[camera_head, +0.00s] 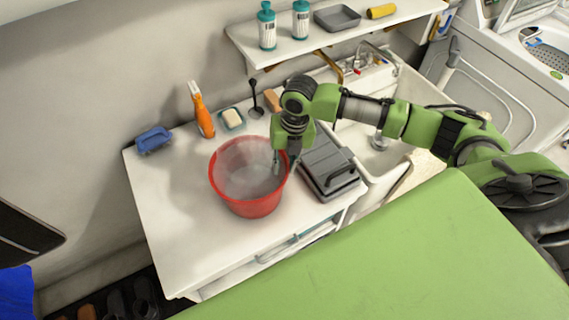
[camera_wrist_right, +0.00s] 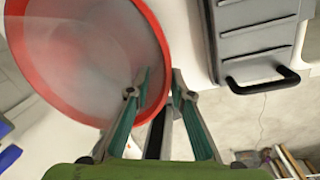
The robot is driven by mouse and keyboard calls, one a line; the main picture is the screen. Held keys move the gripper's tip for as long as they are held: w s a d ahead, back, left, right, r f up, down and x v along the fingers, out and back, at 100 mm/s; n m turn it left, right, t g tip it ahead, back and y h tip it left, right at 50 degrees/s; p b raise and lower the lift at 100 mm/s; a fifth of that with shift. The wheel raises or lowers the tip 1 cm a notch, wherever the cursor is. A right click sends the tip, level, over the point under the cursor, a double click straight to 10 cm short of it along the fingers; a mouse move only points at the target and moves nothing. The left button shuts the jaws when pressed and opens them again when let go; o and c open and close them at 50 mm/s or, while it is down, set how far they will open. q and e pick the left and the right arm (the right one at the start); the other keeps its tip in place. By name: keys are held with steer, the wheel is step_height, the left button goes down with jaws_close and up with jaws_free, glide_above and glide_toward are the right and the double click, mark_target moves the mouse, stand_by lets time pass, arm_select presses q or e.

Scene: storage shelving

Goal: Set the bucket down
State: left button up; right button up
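The red bucket (camera_head: 250,200), with a pale greyish inside, is upright over the white countertop (camera_head: 165,225), near the front edge. I cannot tell whether its base touches the top. My right gripper (camera_head: 284,163) is at the bucket's right rim. In the right wrist view the bucket (camera_wrist_right: 150,25) fills the upper left, and the fingers of my right gripper (camera_wrist_right: 160,92) straddle its wall, one inside and one outside, closed on the rim. My left gripper does not show.
A grey lidded case (camera_head: 328,165) stands just right of the bucket, beside the sink (camera_head: 372,150). Behind are an orange spray bottle (camera_head: 202,112), a soap dish (camera_head: 232,118) and a blue brush (camera_head: 153,139). The countertop's left part is clear. A shelf (camera_head: 345,38) hangs above.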

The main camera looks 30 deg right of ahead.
steer(key=shift+r, duration=0.4)
step_height(320, 180, up, 11)
steer(key=d+b, duration=0.1)
steer(key=b, duration=0.1)
steer(key=shift+s+d+r+b, duration=0.15)
steer(key=shift+s+d+b, duration=0.1)
steer(key=shift+b, duration=0.1)
